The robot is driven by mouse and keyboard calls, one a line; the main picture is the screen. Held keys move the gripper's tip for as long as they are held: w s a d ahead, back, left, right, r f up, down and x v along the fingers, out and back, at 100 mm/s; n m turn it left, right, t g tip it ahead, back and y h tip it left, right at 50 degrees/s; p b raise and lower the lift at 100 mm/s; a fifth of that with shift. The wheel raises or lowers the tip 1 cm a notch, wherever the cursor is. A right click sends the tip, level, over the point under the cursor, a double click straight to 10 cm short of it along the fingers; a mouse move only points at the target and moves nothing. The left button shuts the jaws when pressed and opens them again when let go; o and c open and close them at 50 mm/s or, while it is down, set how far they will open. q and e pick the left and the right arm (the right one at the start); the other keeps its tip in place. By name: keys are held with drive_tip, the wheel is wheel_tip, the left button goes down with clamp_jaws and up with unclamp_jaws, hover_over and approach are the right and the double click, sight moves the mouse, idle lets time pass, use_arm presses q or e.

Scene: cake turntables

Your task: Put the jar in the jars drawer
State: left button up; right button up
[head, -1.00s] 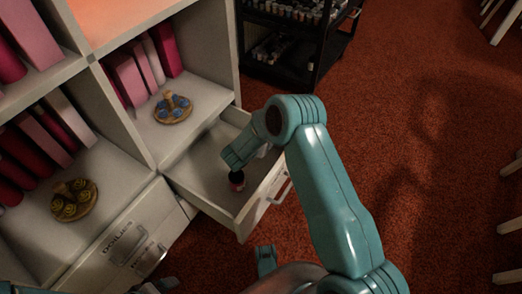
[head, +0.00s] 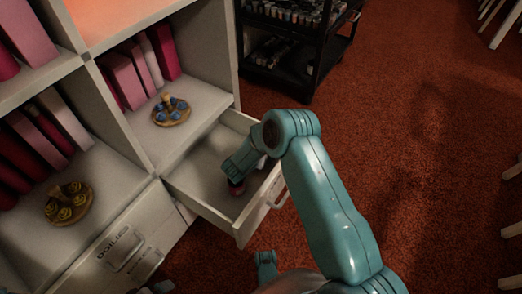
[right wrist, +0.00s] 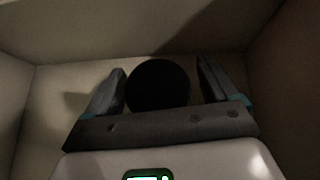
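The jar (head: 237,188) has a pink body and a black lid. It is in the pulled-out drawer (head: 205,205), and my right gripper partly covers it in the head view. The right wrist view looks down on its round black lid (right wrist: 158,86). My right gripper (right wrist: 163,85) has one finger on each side of the lid. A small gap shows on the right side, and the left finger is very close to the lid. The gripper looks open around the jar, inside the drawer walls.
A closed drawer labelled DOILIES (head: 122,250) is at the lower left. Shelves above hold pink and red books (head: 165,50), a stand with blue items (head: 171,112) and one with yellow items (head: 68,204). A black cart (head: 290,70) stands behind.

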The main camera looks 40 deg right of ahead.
drive_tip(key=shift+a+r, duration=0.1)
drive_tip(key=shift+r, duration=0.25)
use_arm(q)
drive_tip(key=shift+g, duration=0.7)
drive_tip(key=s+r+p, duration=0.2)
drive_tip(key=r+p, duration=0.1)
drive_tip(key=s+r+p, duration=0.1)
drive_tip(key=shift+s+d+r+p, duration=0.25)
drive_tip(key=shift+d+p, duration=0.05)
drive_tip(key=shift+d, duration=0.05)
use_arm(e)
drive_tip(key=v, duration=1.1)
drive_tip(key=shift+s+a, duration=0.15)
drive_tip(key=shift+a, duration=0.15)
use_arm(q)
drive_tip(key=shift+r, duration=0.15)
use_arm(e)
drive_tip(key=shift+r, duration=0.25)
